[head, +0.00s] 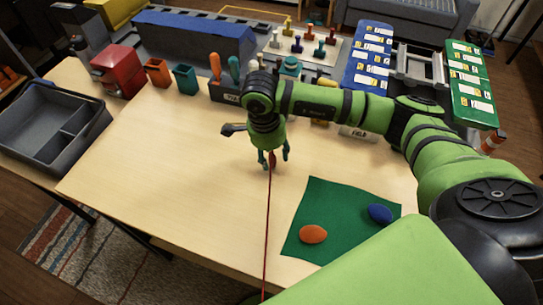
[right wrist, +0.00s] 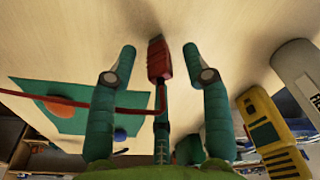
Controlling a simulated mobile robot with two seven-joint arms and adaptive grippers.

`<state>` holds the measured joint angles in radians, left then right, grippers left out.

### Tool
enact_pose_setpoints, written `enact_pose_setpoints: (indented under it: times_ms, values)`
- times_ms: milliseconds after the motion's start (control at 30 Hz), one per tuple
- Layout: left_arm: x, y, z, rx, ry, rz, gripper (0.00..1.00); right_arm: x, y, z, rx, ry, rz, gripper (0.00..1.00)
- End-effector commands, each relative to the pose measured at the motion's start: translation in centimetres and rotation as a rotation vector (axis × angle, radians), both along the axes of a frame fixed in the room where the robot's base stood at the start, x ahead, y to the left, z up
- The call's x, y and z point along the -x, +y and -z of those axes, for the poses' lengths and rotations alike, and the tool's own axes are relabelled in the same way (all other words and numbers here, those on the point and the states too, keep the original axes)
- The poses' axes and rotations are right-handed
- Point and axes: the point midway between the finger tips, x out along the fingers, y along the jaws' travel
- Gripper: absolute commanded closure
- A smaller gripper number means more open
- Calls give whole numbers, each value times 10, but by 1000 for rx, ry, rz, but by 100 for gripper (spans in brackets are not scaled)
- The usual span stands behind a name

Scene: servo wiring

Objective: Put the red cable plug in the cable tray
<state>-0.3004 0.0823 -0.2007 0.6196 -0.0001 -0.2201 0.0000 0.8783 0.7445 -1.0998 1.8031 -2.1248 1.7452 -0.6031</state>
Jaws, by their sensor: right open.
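The red cable plug (head: 272,160) is between the fingers of my right gripper (head: 274,157), over the middle of the table. In the right wrist view the plug (right wrist: 159,62) stands between the two open teal fingers (right wrist: 159,54), with a gap on each side. Its thin red cable (head: 267,230) runs toward the table's front edge in the head view. A dark grey tray with compartments (head: 35,130), which looks like the cable tray, is at the table's left. My left gripper is not in view.
A green mat (head: 345,200) with an orange piece (head: 313,234) and a blue piece (head: 380,214) lies at the right front. A red box (head: 119,71), small orange and teal holders and tool racks line the back. The table's left middle (head: 150,160) is clear.

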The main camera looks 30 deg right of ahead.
Motion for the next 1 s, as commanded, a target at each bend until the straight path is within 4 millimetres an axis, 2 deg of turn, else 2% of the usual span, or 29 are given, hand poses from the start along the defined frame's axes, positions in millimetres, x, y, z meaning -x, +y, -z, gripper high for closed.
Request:
enact_pose_setpoints:
  times_ms: [33, 200, 467, 533, 600, 1000]
  values:
    - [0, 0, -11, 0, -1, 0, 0, 1, 0, 4, 1, 6, 1, 51]
    - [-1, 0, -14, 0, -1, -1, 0, 0, -3, 27, 0, 2, 1, 51]
    - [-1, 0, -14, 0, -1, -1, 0, 0, -3, 32, -1, -1, 0, 51]
    - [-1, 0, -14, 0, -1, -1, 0, 0, -3, 31, -1, -1, 0, 75]
    - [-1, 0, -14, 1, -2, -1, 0, 0, -3, 31, -1, -1, 1, 93]
    - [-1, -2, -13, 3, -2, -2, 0, -1, -3, 30, -2, -2, 1, 95]
